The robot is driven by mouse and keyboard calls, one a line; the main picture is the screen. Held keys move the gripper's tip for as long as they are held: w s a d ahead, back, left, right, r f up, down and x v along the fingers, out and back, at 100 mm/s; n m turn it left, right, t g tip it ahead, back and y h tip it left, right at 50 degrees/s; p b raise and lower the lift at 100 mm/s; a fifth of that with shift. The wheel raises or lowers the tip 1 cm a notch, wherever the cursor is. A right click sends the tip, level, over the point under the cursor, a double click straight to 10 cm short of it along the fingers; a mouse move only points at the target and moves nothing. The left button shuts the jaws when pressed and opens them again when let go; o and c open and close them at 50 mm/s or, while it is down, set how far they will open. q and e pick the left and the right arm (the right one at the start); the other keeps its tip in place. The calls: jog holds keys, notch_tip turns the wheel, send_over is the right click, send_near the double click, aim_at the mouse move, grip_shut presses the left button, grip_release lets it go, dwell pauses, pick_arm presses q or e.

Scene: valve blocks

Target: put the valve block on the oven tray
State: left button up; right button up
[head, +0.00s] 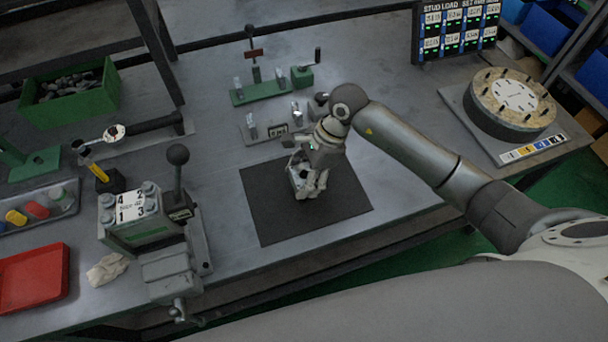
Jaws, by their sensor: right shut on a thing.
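My right gripper (308,186) points down over the dark mat (268,218) in the middle of the bench. It is shut on a small grey metal block, the valve block (296,177), which shows only in part at the left of the fingers. The fingers hide the rest of it. I cannot tell whether the block touches the mat or is held just above it. A red tray (22,292), perhaps the oven tray, lies empty at the front left edge of the bench. My left gripper is not in view.
A vise with a numbered block (132,212) and an upright lever stands between the mat and the red tray. A white cloth (107,268) lies beside the tray. Green clamp fixtures (258,92) stand behind the mat. A round turntable (512,98) is at the right.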

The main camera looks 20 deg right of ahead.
jog(key=shift+f, duration=0.65)
jog(key=shift+w+f, duration=0.1)
jog(key=shift+f, duration=0.05)
jog(key=o, duration=1.3)
jog(key=shift+o, duration=0.2)
